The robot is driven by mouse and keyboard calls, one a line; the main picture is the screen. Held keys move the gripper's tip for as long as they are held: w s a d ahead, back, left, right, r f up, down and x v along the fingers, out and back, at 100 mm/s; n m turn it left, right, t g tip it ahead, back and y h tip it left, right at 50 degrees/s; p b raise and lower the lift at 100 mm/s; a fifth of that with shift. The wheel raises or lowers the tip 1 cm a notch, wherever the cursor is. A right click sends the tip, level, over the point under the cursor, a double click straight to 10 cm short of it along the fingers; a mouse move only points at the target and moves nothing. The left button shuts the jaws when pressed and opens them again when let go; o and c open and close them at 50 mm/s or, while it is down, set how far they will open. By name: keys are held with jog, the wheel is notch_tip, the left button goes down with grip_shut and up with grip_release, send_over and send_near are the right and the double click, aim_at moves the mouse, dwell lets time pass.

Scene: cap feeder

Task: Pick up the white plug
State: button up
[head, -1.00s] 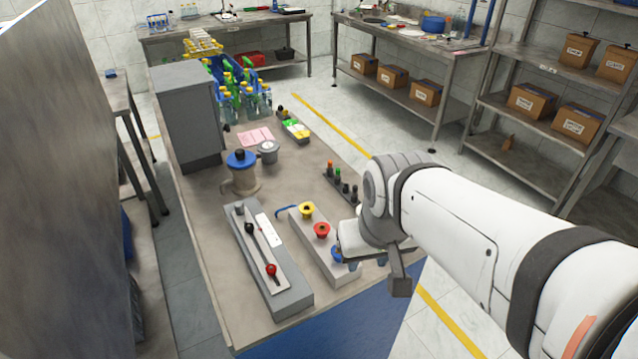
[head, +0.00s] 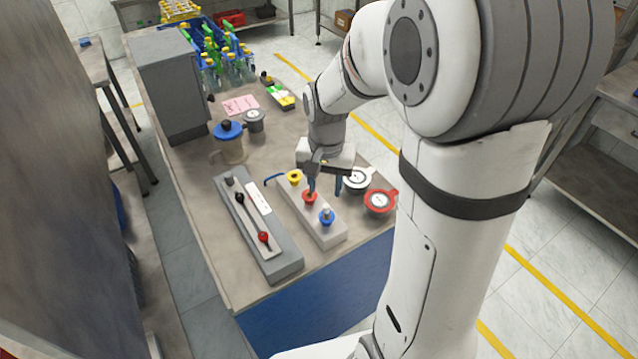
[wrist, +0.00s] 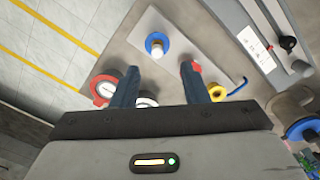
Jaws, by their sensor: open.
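The white plug (head: 326,211) sits upright in the blue ring (head: 327,220) at the near end of a light block. It also shows in the wrist view (wrist: 157,51), centred ahead of the fingertips. My gripper (head: 325,189) is open and empty, pointing down over the block's far right side, behind the plug. In the wrist view, my gripper (wrist: 159,68) has its fingers spread, with nothing between them. The right finger partly hides the red-ringed spot, and the plug lies beyond the tips.
The light block (head: 325,236) also bears a red ring (head: 309,197) and a yellow ring (head: 295,177). A red-rimmed round container (head: 381,201) and a white-topped one (head: 357,180) stand right of it. A grey panel with levers (head: 277,266) lies left.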

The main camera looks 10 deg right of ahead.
aim_at(327, 206)
jog(key=shift+d+f+p, duration=0.2)
jog(key=shift+f+p, duration=0.5)
jog(key=shift+f, duration=3.3)
jog(key=shift+c, duration=0.4)
